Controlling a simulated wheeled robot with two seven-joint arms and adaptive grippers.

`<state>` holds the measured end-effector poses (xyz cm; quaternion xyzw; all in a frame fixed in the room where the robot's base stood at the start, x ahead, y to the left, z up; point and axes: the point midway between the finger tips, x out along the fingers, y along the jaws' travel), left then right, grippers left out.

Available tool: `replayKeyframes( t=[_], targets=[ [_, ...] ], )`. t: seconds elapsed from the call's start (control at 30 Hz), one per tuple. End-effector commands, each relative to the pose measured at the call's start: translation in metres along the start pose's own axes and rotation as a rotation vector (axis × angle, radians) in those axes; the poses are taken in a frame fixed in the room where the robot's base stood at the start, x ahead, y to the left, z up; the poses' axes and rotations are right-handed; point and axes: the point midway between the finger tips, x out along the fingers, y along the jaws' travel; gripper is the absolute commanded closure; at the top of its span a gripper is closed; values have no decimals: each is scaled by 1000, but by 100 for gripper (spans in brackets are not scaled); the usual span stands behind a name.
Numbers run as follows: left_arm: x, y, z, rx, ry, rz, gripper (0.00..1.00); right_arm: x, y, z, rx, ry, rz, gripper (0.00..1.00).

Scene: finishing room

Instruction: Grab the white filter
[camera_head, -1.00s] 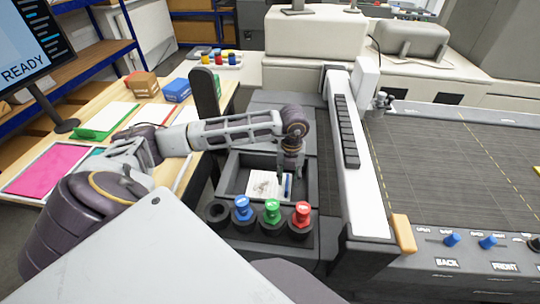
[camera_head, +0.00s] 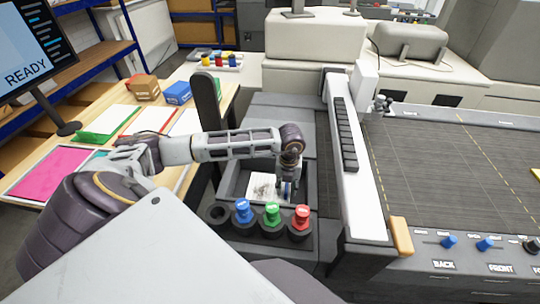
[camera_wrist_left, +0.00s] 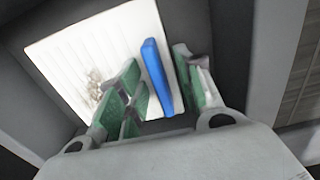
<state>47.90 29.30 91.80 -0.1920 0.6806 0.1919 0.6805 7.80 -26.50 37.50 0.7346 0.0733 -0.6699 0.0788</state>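The white filter (camera_head: 263,187) lies in a dark open bin (camera_head: 232,176) in the head view. In the left wrist view the filter (camera_wrist_left: 88,62) is a white pleated square with a dirty smudge and a raised blue strip (camera_wrist_left: 156,74) near one edge. My left gripper (camera_head: 288,190) reaches down into the bin at the filter's right side. In the left wrist view the gripper (camera_wrist_left: 162,90) is open, its green-padded fingers on either side of the blue strip, with gaps visible. The right gripper is not in view.
Blue (camera_head: 242,210), green (camera_head: 272,211) and red (camera_head: 302,216) capped bottles stand in holders along the bin's near side. A white printer carriage (camera_head: 362,190) stands to the right. The dark bin walls are close around the gripper.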

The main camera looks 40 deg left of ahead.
Motion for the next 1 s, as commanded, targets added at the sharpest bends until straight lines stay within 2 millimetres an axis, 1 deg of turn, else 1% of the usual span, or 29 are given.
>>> replayKeyframes(
  t=[0.1, 0.37, 0.8, 1.0],
  targets=[
    [0, 0, 0, 0, 0, 0, 66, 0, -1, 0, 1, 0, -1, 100],
    [0, 0, 0, 0, 0, 0, 99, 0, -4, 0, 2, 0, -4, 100],
    [-1, 0, 0, 0, -1, -1, 100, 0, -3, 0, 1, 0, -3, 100],
    [-8, 0, 1, -1, -2, -1, 100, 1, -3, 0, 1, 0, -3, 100]
  ],
)
